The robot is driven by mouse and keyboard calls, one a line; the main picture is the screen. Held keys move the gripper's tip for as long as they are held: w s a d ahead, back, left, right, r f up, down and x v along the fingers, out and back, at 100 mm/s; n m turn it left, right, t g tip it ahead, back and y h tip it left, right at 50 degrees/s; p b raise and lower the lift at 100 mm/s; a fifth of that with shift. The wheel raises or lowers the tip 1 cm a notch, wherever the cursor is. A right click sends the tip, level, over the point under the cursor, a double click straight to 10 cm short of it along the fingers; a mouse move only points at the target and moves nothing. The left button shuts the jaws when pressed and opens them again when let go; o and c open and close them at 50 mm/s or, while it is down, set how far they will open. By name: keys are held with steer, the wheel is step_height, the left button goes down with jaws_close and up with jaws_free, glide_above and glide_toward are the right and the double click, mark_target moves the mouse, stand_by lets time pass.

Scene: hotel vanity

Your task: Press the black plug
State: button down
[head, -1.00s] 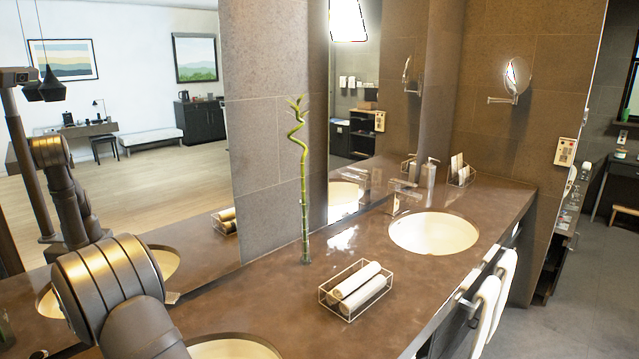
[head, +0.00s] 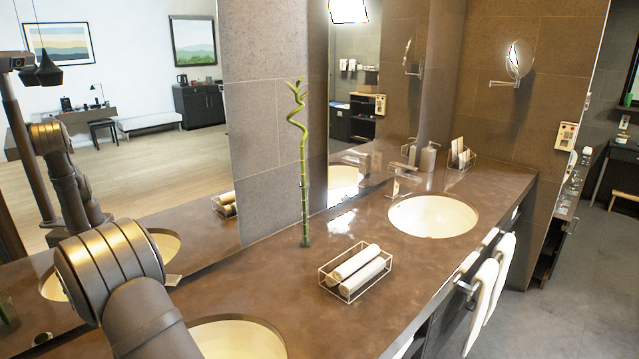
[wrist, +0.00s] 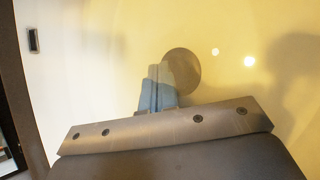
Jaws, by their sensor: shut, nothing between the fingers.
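The dark round plug (wrist: 186,68) shows in the wrist view, set in the floor of a cream basin. My gripper (wrist: 157,72) is shut and empty, with its pale blue-grey fingers pointing down into the basin. The fingertips overlap the plug's left edge in this view. I cannot tell whether they touch it or hover above it. In the head view the near basin (head: 240,340) is at the bottom edge, partly behind my arm. The plug and my fingertips do not show there.
A wire tray (head: 345,292) with rolled white towels sits right of the near basin. A bamboo stalk (head: 304,190) stands by the mirror. A second basin (head: 433,216) lies farther along the brown counter (head: 300,285). A dark slot (wrist: 33,40) shows at the wrist view's left.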

steer(key=shift+s+d+f, duration=0.2)
steer(key=shift+s+f, duration=0.05)
steer(key=shift+f, duration=0.4)
steer(key=shift+s+d+r, duration=0.1)
steer(key=shift+s, duration=0.05)
steer(key=shift+s+d+r, duration=0.1)
steer(key=shift+s+r, duration=0.05)
steer(key=shift+s, duration=0.05)
stand_by(0.3)
step_height(320, 180, up, 6)
steer(key=shift+r, duration=0.25)
stand_by(0.3)
steer(key=shift+f, duration=2.55)
steer(key=shift+f, duration=0.1)
